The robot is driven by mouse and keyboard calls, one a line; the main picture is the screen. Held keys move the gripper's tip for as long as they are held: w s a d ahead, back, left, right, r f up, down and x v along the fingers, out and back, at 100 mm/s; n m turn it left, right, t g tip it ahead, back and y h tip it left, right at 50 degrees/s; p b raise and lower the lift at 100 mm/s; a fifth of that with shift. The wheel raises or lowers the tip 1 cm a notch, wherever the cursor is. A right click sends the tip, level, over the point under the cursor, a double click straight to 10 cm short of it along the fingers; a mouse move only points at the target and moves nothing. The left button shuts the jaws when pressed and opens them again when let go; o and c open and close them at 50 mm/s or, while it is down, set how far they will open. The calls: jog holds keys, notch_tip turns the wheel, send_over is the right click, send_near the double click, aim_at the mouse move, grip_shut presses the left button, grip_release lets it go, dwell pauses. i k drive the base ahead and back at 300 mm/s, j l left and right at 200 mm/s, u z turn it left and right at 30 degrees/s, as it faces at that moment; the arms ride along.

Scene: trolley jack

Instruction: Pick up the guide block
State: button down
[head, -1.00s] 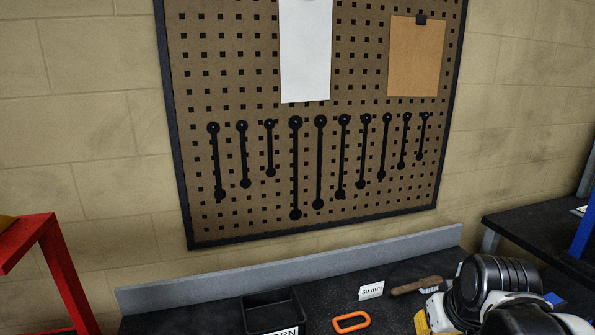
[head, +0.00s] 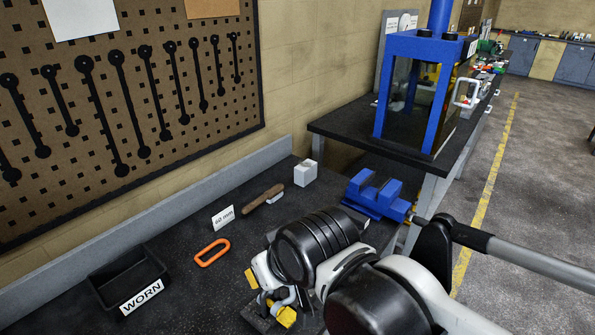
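A small pale grey, box-shaped block (head: 305,173) stands on the dark bench at the back, beside a wooden-handled brush. It looks like the guide block, but no label confirms this.
An orange ring (head: 212,252), a "60 mm" card (head: 223,217), the brush (head: 263,198) and a black bin marked WORN (head: 130,282) lie on the bench. A grey back ledge (head: 150,228) runs along the wall. A blue press frame (head: 425,85) stands on another bench behind.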

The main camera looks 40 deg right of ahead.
aim_at(306, 170)
jog(key=k+z, duration=0.15)
jog(key=z, duration=0.8)
